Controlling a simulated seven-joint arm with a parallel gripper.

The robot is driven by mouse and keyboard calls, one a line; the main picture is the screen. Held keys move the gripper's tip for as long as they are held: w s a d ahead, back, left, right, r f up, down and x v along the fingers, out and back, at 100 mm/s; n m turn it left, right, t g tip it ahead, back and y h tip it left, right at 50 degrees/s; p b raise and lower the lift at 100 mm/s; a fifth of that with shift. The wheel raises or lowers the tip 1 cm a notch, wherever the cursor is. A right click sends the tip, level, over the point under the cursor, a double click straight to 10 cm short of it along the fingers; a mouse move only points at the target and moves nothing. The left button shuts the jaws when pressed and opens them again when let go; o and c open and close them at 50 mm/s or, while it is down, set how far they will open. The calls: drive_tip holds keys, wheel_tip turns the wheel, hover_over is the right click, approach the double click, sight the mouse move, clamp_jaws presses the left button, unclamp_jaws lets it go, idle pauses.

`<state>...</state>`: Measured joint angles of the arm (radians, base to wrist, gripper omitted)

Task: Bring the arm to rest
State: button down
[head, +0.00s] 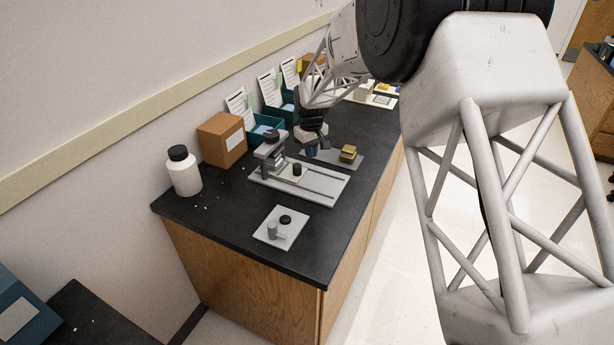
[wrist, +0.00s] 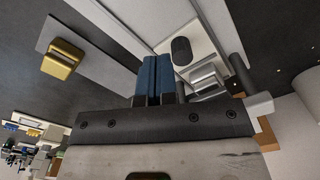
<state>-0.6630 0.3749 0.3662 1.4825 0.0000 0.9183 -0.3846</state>
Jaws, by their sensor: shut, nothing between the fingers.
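My gripper (head: 313,150) hangs over the black bench top in the head view, beside a grey fixture and a gold block. In the wrist view its two blue fingers (wrist: 154,76) are pressed together with nothing between them. My arm comes in from the upper right of the head view and hides part of the bench behind it.
A light base plate (head: 325,187) carries a clamp-like fixture (head: 270,152). A gold block (head: 348,153) sits on a grey plate. A white pad (head: 283,235) holds small parts. A white bottle (head: 184,174) and cardboard box (head: 222,140) stand along the wall. The bench's front corner is clear.

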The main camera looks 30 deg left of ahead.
idle(0.4)
drive_tip(key=s+d+r+m, duration=0.1)
drive_tip(key=s+d+r, duration=0.1)
drive_tip(key=d+r, duration=0.55)
drive_tip(key=s+d+r+m+t, duration=0.1)
drive_tip(key=s+d+r+m, duration=0.2)
drive_tip(key=d, duration=0.8)
drive_tip(key=s+d+r, duration=0.2)
drive_tip(key=d+r, duration=0.5)
drive_tip(key=d, duration=0.2)
drive_tip(key=s+d+r+m, duration=0.2)
drive_tip(key=s+d+r, duration=0.1)
drive_tip(key=s+d, duration=0.4)
drive_tip(key=s+d+r+m, duration=0.2)
drive_tip(key=s+d, duration=0.4)
drive_tip(key=d, duration=0.3)
drive_tip(key=s+d+m, duration=0.1)
drive_tip(key=s+d, duration=0.3)
drive_tip(key=s, duration=0.3)
drive_tip(key=s+d+f+m+t, duration=0.1)
drive_tip(key=s+d, duration=0.3)
drive_tip(key=s, duration=0.4)
drive_tip(key=s+d+f+m, duration=0.1)
drive_tip(key=s+d+m, duration=0.1)
drive_tip(key=s+d, duration=0.3)
drive_tip(key=shift+s+f+t, duration=0.15)
drive_tip(key=shift+s+t, duration=0.15)
drive_tip(key=shift+s, duration=0.95)
